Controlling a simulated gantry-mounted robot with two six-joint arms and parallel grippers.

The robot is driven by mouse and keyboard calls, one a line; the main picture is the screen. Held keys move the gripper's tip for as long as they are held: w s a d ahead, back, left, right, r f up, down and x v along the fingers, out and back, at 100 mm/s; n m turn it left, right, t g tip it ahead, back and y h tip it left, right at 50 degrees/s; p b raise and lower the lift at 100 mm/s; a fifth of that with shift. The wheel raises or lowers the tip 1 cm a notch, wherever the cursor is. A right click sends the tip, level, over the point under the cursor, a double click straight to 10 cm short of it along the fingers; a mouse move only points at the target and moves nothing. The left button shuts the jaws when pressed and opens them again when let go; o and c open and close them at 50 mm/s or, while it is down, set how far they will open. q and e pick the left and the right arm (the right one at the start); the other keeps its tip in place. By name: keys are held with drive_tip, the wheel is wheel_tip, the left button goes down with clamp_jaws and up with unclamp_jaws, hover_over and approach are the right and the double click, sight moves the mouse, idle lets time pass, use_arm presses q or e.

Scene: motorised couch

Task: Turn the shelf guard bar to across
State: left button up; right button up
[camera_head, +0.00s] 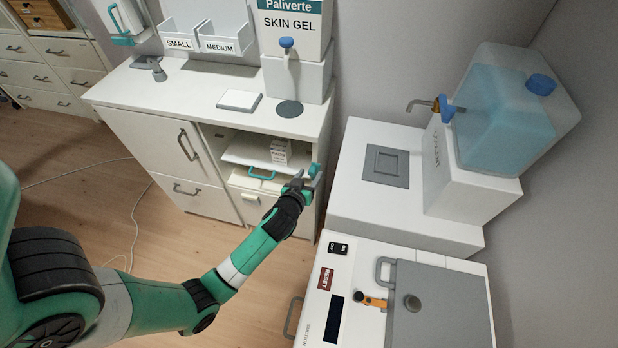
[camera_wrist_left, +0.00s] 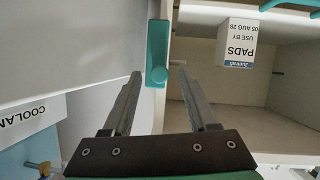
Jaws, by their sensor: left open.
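The teal guard bar (camera_wrist_left: 157,45) runs along the upright side edge of the open shelf in the left wrist view, in line with that edge rather than over the opening. In the head view a bit of it shows as teal (camera_head: 316,170) at my left gripper (camera_head: 306,183). In the left wrist view my left gripper (camera_wrist_left: 160,76) is open, its two fingers on either side of the bar's rounded end, with a gap on both sides. My fingers partly hide the bar in the head view. My right gripper is not in view.
A small PADS box (camera_head: 280,151) stands in the shelf (camera_wrist_left: 300,95), above a teal handle (camera_head: 262,174). The white cabinet (camera_head: 150,130) has grey-handled doors. To the right are a white unit with a blue tank (camera_head: 505,110) and a white console (camera_head: 345,265).

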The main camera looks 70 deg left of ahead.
use_arm(q)
clamp_jaws()
idle(1.4)
